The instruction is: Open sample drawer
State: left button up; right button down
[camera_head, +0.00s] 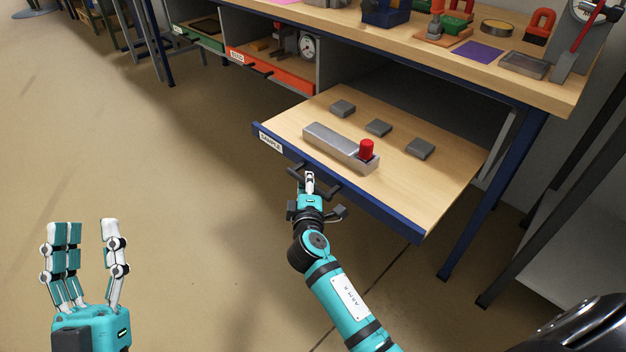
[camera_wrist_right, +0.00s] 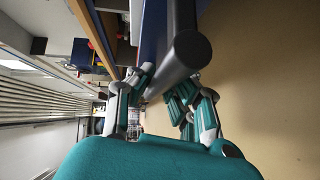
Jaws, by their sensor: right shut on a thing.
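The sample drawer (camera_head: 440,185) is pulled out from under the workbench, with a blue front and a white label at its left end. Inside it lie a metal block with a red knob (camera_head: 366,149) and several small grey blocks (camera_head: 378,128). My right gripper (camera_head: 309,182) is at the drawer's dark handle (camera_head: 328,189), shut on it. In the right wrist view the dark handle bar (camera_wrist_right: 180,62) passes between the fingers (camera_wrist_right: 165,95). My left gripper (camera_head: 84,240) is raised over the floor at lower left, open and empty, away from the drawer.
The workbench top (camera_head: 400,35) holds several tools and a purple sheet (camera_head: 477,51). A red-fronted drawer (camera_head: 270,70) and a green-fronted drawer (camera_head: 199,38) are to the left. A blue bench leg (camera_head: 493,195) stands right of the sample drawer. The floor at left is clear.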

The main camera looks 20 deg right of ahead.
jog(key=shift+a+r, duration=0.15)
jog(key=c, duration=1.5)
grip_release()
jog(key=shift+o, duration=1.3)
jog(key=shift+s, duration=0.2)
jog(key=v, duration=1.1)
jog(key=shift+s, duration=0.3)
jog(key=shift+a, duration=0.2)
